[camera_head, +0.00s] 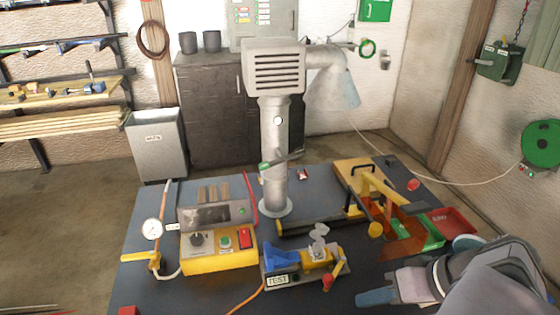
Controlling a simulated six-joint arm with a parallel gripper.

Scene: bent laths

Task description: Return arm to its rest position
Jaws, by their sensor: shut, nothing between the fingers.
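My gripper (376,297) is at the lower right of the head view, at the end of my grey arm that comes in from the right edge. Its fingers point left over the front right of the dark workbench (150,293). The fingers look closed together, with nothing held between them. The gripper is to the right of the blue and yellow test fixture (284,258) and apart from it. My arm hides the bench's right front corner.
A yellow control box (219,252) and a gauge (152,229) stand at the left. A grey fume duct (273,150) rises at the back. A yellow-framed jig (365,190) stands behind my gripper, beside green (433,236) and red (458,221) bins. The bench's left front is mostly clear.

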